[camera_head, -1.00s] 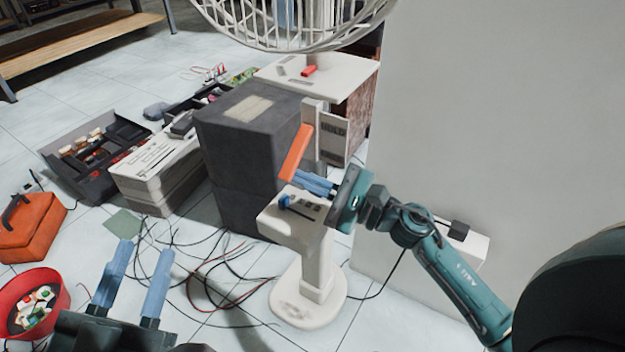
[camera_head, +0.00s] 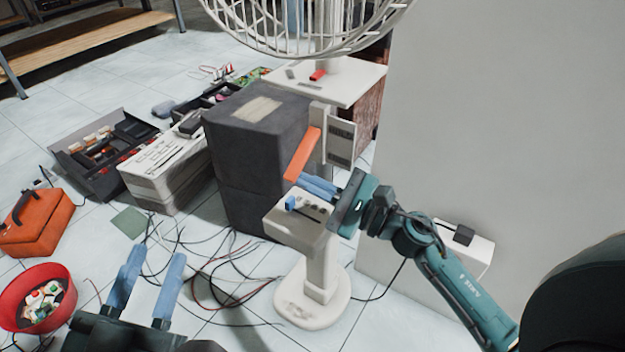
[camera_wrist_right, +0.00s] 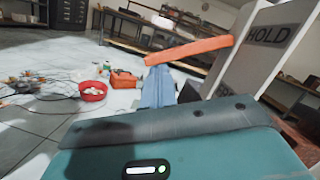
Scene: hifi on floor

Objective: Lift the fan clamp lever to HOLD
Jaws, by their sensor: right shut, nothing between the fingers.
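The orange clamp lever (camera_head: 303,155) slants from its lower left free end up to the pale upright bracket (camera_head: 318,140) on the white fan post. In the right wrist view the lever (camera_wrist_right: 190,49) reaches left from a plate (camera_wrist_right: 270,35) lettered HOLD. My right gripper (camera_head: 306,184) is shut and empty, its blue fingers just under the lever's free end. The finger tips (camera_wrist_right: 156,70) appear right below the lever; I cannot tell whether they touch it. My left gripper (camera_head: 156,252) is open and empty at the lower left, away from the fan.
The fan's round cage (camera_head: 310,30) fills the top. A dark grey box (camera_head: 250,150) stands left of the post. A white control box (camera_head: 300,222) is below the lever. Cables (camera_head: 225,260) lie on the floor; a red bowl (camera_head: 65,320) is at left. A grey wall is at right.

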